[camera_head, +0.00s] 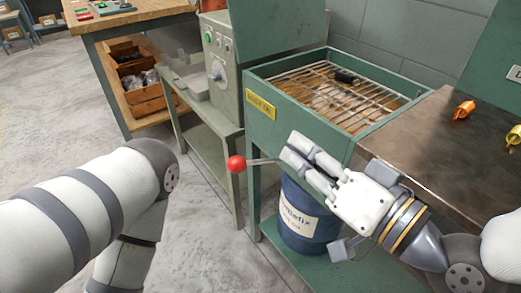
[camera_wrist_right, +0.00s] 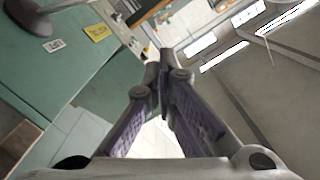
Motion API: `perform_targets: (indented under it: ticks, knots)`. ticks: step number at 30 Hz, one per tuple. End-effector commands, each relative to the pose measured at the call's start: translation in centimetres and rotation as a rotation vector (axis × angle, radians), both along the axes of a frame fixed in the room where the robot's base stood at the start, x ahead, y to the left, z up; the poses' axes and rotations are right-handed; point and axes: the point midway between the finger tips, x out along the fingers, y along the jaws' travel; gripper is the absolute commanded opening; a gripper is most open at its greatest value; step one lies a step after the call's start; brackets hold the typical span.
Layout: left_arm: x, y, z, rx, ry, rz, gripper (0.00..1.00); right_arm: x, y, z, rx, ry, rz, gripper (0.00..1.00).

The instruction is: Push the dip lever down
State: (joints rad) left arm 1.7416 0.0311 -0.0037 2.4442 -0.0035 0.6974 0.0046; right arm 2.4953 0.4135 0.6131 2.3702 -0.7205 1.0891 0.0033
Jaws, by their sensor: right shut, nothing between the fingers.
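The dip lever has a red ball knob (camera_head: 236,164) on a thin metal rod (camera_head: 261,161). It sticks out to the left, roughly level, in front of the green dip tank (camera_head: 300,118). My right gripper (camera_head: 290,152) is shut and empty. Its fingertips are just right of the knob and hide the rod's right end. I cannot tell if they touch the rod. In the right wrist view the shut fingers (camera_wrist_right: 163,62) meet at the middle, and I cannot make out the lever there. My left arm shows at the left, but its gripper is out of view.
A wire rack (camera_head: 345,90) covers the tank's top. A blue drum (camera_head: 307,225) stands below on a green shelf. A metal worktop (camera_head: 450,150) with an orange part (camera_head: 464,109) is at the right. A grey-green machine (camera_head: 220,70) stands behind left.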

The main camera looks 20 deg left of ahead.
Motion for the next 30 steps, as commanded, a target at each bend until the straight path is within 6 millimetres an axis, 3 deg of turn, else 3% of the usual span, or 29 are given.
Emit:
perform_targets:
  ticks: [8,12,18,30]
  knots:
    - [0.0,0.0,-0.1,0.0,0.001,0.0,0.76,3.5,5.0,-0.3,0.0,-0.001,0.002,0.0]
    - [-0.2,0.0,-0.3,0.0,0.006,0.0,0.76,2.6,6.1,-2.3,0.001,0.006,0.002,0.0]
    - [-0.3,0.0,-0.4,-0.001,0.008,-0.001,0.76,2.1,6.8,-3.4,0.001,0.002,0.0,0.0]
    - [-0.3,0.0,-0.4,-0.001,0.008,-0.001,0.76,2.1,6.8,-3.5,-0.002,-0.003,0.0,0.0]
